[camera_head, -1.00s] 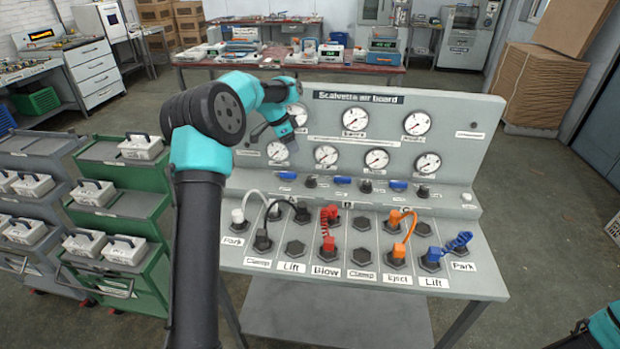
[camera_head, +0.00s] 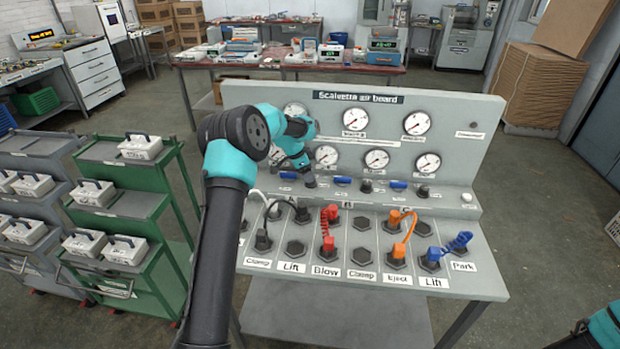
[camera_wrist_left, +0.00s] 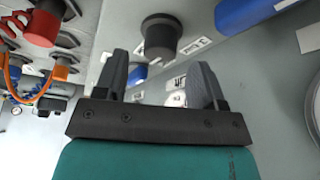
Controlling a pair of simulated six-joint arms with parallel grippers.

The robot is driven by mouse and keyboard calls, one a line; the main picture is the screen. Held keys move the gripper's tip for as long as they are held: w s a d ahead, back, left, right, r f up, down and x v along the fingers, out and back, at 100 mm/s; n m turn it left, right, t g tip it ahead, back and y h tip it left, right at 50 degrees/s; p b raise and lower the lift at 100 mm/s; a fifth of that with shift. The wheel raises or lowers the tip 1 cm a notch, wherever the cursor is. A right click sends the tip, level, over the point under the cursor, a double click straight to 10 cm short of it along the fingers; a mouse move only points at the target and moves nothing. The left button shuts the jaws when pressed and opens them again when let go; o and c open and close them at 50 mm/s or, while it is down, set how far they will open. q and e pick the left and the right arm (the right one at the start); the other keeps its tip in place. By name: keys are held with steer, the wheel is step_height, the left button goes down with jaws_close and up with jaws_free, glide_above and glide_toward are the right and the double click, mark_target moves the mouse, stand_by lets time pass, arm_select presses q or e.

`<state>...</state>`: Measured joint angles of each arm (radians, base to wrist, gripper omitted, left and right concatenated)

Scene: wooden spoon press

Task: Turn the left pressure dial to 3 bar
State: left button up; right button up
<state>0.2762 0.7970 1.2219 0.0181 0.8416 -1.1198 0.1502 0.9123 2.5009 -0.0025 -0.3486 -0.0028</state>
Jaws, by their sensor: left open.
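The grey air board (camera_head: 480,110) carries several round white gauges and a lower row of black dials and blue levers. My left gripper (camera_head: 308,180) is at the left end of that row, in front of the left dial, which it hides in the head view. In the left wrist view a dark round knob (camera_wrist_left: 162,36), seemingly the left dial, is just beyond the open fingers (camera_wrist_left: 158,78), roughly centred between them. Contact does not show. The middle dial (camera_head: 366,186) and right dial (camera_head: 422,191) are clear. My right gripper is out of view.
Below the dials, a sloped panel has labelled sockets with a red hose (camera_head: 328,230), an orange hose (camera_head: 405,235), a blue hose (camera_head: 450,246) and a black one (camera_head: 275,222). A blue lever (camera_wrist_left: 245,12) is close to the knob.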

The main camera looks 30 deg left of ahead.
arm_select(q)
steer(key=shift+x, duration=1.65)
steer(key=c, duration=0.9)
